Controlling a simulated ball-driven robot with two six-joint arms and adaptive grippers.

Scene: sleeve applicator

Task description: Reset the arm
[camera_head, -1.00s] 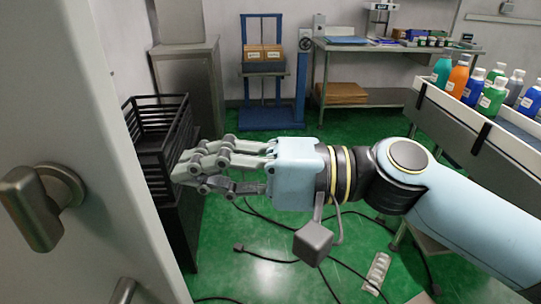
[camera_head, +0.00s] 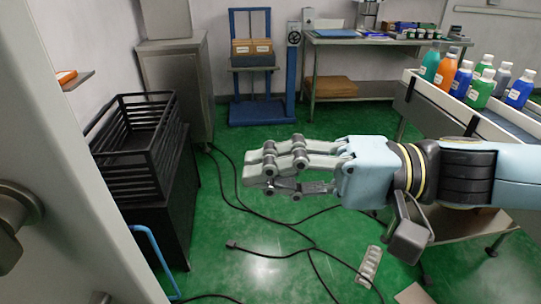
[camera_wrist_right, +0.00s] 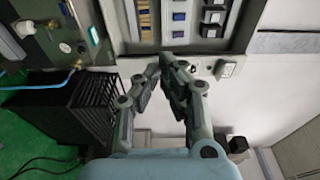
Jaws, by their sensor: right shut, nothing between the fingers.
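My right arm comes in from the right in the head view, and its gripper (camera_head: 258,172) points left above the green floor. The gripper is shut with nothing between its fingers. In the right wrist view the fingertips (camera_wrist_right: 165,75) come together in front of a grey panel (camera_wrist_right: 195,25) with switches and breakers. My left gripper does not show in either view.
A grey door with a handle (camera_head: 18,215) stands at the near left. A black slatted crate (camera_head: 135,150) sits on a dark stand beyond it. A conveyor with bottles (camera_head: 480,90) is at the right. Cables (camera_head: 290,250) and a power strip (camera_head: 369,266) lie on the floor.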

